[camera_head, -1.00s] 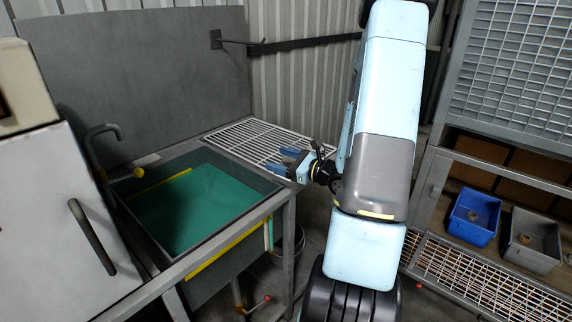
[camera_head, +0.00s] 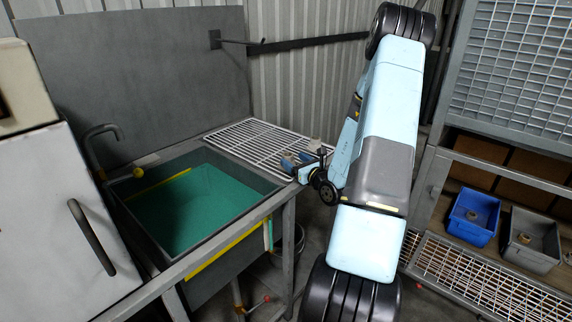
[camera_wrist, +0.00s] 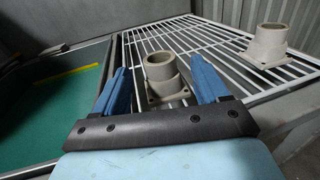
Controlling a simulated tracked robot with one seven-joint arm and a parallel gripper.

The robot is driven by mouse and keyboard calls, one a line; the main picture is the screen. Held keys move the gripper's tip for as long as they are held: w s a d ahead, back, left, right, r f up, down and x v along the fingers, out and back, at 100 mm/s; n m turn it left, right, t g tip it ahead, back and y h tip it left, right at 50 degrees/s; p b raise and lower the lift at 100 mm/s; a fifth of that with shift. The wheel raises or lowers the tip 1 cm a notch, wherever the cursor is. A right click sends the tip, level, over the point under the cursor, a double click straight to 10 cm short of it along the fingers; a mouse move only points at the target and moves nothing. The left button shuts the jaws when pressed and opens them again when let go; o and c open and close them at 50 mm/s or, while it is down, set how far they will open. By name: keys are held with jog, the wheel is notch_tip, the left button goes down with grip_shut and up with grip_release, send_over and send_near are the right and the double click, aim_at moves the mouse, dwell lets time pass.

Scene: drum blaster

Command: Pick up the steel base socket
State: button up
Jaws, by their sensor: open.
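A pale grey-beige flanged socket (camera_wrist: 160,74), a short tube on a square base, stands upright on the white wire rack in the wrist view. My gripper (camera_wrist: 160,66) is open, with one blue finger on each side of this socket in the picture. I cannot tell whether either finger touches it. A second, similar socket (camera_wrist: 268,45) stands further right near the rack's edge. I cannot tell by colour which is the steel one. In the head view my gripper (camera_head: 296,162) is low over the rack's right end; the near socket is not clear there.
The white rack (camera_head: 258,139) adjoins a tank with a green floor (camera_head: 205,205) and a dark rim. At right, a blue bin (camera_head: 472,236) and a grey bin (camera_head: 527,259) each hold a small round part. A wall bar (camera_head: 310,43) runs behind my arm.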

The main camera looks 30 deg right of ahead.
aim_at(284, 153)
jog(key=shift+w+a, duration=0.2)
jog(key=shift+w, duration=1.4)
jog(key=shift+w+a, duration=0.15)
jog(key=shift+w, duration=1.4)
jog(key=shift+c, duration=0.2)
grip_shut()
